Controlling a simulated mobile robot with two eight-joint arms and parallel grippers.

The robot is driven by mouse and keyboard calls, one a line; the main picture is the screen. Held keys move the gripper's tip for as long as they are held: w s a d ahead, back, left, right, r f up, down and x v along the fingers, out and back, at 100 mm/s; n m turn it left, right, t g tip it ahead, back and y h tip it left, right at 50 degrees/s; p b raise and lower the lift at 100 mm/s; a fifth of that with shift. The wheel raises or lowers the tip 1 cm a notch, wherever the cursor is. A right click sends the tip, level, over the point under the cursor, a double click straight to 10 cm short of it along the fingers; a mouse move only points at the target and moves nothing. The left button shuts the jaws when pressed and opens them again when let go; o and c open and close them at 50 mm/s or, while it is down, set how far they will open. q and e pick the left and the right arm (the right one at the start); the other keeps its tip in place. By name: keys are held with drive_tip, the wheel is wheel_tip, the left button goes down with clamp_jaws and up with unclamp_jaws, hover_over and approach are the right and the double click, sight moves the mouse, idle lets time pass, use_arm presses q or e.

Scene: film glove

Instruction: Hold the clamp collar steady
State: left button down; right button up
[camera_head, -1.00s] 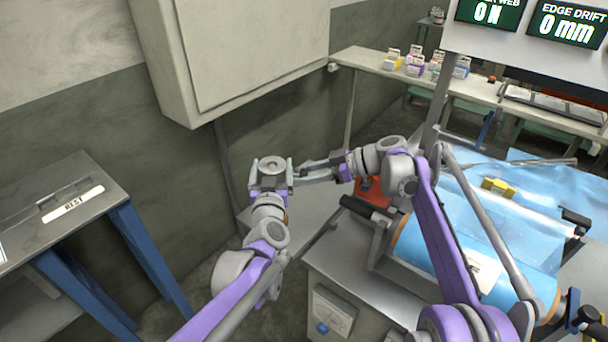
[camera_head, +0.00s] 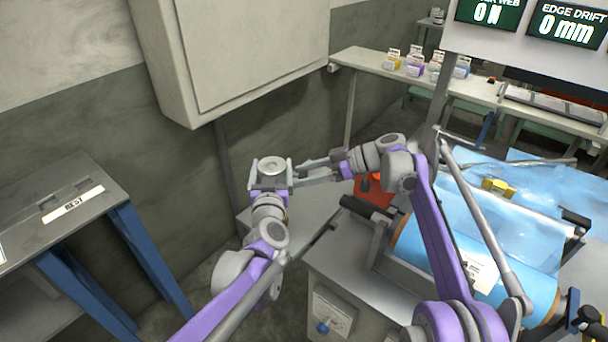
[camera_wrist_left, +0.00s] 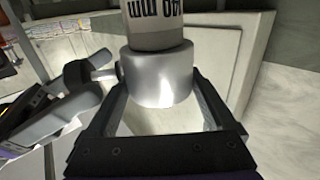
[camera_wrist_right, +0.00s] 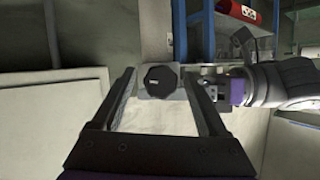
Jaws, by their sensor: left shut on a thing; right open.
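The clamp collar is a smooth silver ring (camera_wrist_left: 160,80) on the end of a pale cylinder marked "40 mm" (camera_wrist_left: 155,25) in the left wrist view. In the head view it shows as a round grey top (camera_head: 273,164). My left gripper (camera_head: 270,172) is shut on the collar from below, one finger on each side. My right gripper (camera_head: 306,170) is open, its fingers reaching left towards the collar. In the right wrist view a dark many-sided knob (camera_wrist_right: 160,80) on the collar's side lies ahead between the right fingers. I cannot tell whether they touch it.
A grey bench marked "BEST" (camera_head: 73,205) stands at the left. A wall cabinet (camera_head: 240,50) hangs behind the grippers. A machine with a blue film roll (camera_head: 430,260) is at the right. A back shelf (camera_head: 470,90) carries small boxes. Floor shows between bench and machine.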

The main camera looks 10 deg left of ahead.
drive_tip(key=v, duration=1.2)
